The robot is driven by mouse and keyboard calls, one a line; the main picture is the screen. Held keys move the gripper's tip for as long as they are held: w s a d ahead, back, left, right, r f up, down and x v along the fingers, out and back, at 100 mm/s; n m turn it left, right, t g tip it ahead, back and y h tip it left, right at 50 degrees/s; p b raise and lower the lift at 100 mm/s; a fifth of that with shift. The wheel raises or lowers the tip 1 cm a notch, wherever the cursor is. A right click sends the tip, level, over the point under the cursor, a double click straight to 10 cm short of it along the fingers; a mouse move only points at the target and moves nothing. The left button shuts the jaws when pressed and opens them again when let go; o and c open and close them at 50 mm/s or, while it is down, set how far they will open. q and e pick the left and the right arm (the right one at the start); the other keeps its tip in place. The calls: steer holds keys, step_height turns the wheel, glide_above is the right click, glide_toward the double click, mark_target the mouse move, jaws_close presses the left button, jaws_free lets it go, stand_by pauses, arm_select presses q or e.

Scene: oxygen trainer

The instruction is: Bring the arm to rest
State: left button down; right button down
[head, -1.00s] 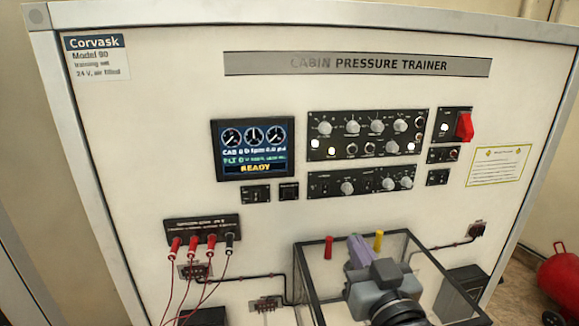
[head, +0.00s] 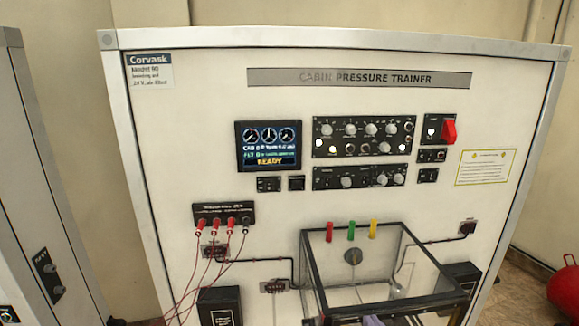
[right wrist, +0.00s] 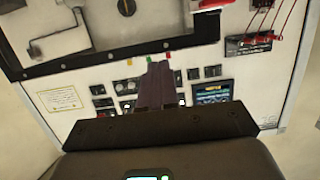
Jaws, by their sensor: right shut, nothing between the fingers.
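My right gripper (head: 374,321) barely shows at the bottom edge of the head view, low in front of the clear box (head: 312,272). In the right wrist view its purplish fingers (right wrist: 157,84) are together, with nothing held. That view shows the trainer panel upside down, and the fingers overlap part of the controls. I cannot tell the exact gap to the box. My left gripper is in neither view.
The cabin pressure trainer (head: 210,105) has a lit screen (head: 268,146) reading READY, knob panels (head: 362,136) and a red switch cover (head: 449,131). Red leads (head: 201,228) hang at left. Red, green and yellow tabs (head: 351,231) line the box's back rim. A red tank (head: 562,290) stands at right.

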steer(key=s+d+f+g, duration=0.1)
steer(key=s+f+g, duration=0.3)
steer(key=f, duration=0.5)
steer(key=s+d+f+g, duration=0.1)
steer(key=s+d+f, duration=0.1)
steer(key=s+f, duration=0.5)
steer(key=s+d+f+g+h, duration=0.1)
steer(key=s+d+f+g, duration=0.15)
steer(key=s+f, duration=0.5)
steer(key=s+d+f+g+h, duration=0.1)
steer(key=s+f+g, duration=0.3)
steer(key=s+f, duration=0.35)
step_height(320, 180, up, 15)
steer(key=p, duration=1.5)
steer(key=shift+s+d+r+n, duration=0.15)
steer(key=shift+s+n, duration=0.1)
steer(key=shift+n, duration=0.05)
